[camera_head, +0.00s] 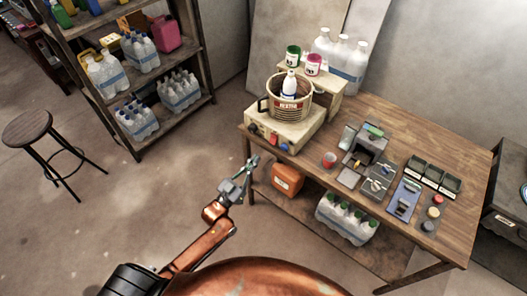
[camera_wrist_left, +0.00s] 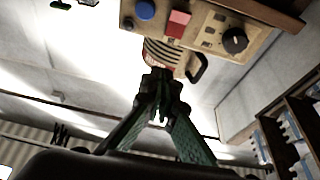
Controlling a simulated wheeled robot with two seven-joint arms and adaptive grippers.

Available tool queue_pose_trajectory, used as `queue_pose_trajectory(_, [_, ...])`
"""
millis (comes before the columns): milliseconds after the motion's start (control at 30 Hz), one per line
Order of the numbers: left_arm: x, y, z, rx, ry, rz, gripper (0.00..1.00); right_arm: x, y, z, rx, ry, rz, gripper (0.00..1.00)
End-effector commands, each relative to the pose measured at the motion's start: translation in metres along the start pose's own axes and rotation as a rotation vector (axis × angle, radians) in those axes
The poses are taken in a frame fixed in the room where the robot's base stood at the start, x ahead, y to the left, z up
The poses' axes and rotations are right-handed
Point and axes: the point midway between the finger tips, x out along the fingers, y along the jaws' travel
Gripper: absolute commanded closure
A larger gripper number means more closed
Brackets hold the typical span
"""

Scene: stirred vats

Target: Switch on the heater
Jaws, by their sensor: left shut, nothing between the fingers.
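The heater (camera_head: 296,133) is a cream box at the table's left front corner. A ribbed pot (camera_head: 287,108) with a dark handle stands on it, holding a white bottle (camera_head: 290,86). Its front carries a black knob, a red button and a blue button. In the left wrist view the heater appears inverted, with the blue button (camera_wrist_left: 145,9), red button (camera_wrist_left: 178,22) and black knob (camera_wrist_left: 234,40) at the top. My left gripper (camera_head: 254,160) is shut and empty, in front of and below the knob end, apparently apart from it. Its fingertips (camera_wrist_left: 160,108) point toward the heater. My right gripper is not seen.
The wooden table (camera_head: 400,130) also holds a red cup (camera_head: 329,160), grey boxes, dark trays and small round pots. Behind the heater, a raised stand bears paint cans. A shelf (camera_head: 155,80) with bottles and a stool (camera_head: 27,127) stand left. The floor before the shelf is clear.

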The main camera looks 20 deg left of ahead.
Motion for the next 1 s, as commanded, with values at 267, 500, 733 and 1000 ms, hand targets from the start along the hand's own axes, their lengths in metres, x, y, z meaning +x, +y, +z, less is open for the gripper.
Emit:
queue_pose_trajectory(267, [-0.024, 0.000, -0.008, 0.000, 0.001, 0.001, 1.00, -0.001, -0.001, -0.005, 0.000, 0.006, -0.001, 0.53])
queue_pose_trajectory(500, [-0.025, 0.001, -0.008, -0.001, 0.001, 0.002, 1.00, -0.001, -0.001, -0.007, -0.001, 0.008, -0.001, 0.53])
queue_pose_trajectory(733, [-0.024, 0.002, -0.008, -0.002, 0.001, 0.003, 1.00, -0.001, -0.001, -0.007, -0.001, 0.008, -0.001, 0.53])
queue_pose_trajectory(1000, [-0.039, -0.006, 0.029, 0.008, -0.081, -0.016, 1.00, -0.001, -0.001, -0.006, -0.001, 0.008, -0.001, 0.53])
